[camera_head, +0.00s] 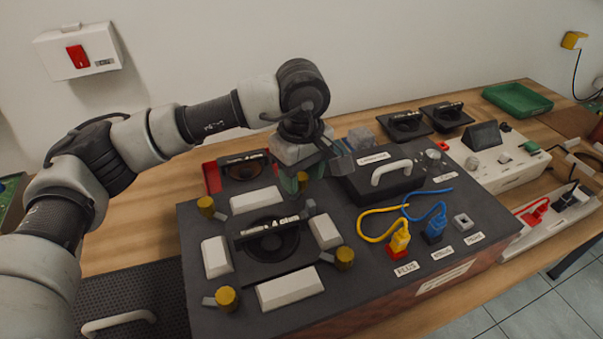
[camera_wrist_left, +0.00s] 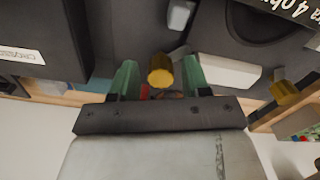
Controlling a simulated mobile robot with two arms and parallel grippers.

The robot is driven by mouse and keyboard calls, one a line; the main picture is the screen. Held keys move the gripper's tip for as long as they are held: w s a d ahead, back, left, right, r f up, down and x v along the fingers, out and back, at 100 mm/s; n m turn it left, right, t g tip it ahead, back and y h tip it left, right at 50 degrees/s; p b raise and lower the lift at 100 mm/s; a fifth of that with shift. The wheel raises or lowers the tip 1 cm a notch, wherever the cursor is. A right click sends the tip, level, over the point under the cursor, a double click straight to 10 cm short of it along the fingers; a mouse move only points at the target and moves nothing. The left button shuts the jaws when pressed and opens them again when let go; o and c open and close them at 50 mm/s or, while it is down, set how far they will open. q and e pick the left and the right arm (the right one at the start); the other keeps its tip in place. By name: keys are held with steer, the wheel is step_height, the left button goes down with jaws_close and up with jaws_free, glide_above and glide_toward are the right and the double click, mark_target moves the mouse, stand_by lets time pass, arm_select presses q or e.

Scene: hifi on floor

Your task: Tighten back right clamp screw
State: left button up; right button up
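A dark box (camera_head: 190,262) holds a round black unit (camera_head: 268,240) with white blocks around it and yellow clamp screws at its corners: back left (camera_head: 206,205), front left (camera_head: 227,298) and front right (camera_head: 345,257). The back right clamp screw is hidden in the head view behind my left gripper (camera_head: 302,182). In the left wrist view, this yellow screw (camera_wrist_left: 160,70) shows between the two green fingertips of my left gripper (camera_wrist_left: 160,80), with a gap on each side. The gripper is open. My right gripper is not in view.
Yellow and blue cables (camera_head: 400,238) are plugged in at the box's right. A red holder (camera_head: 211,177) with a black unit lies behind. A green tray (camera_head: 517,99) sits at the far right.

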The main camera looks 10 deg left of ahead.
mark_target(302, 176)
arm_select(q)
steer(key=shift+o, duration=0.3)
step_height(302, 176, up, 11)
steer(key=shift+f, duration=0.15)
stand_by(0.3)
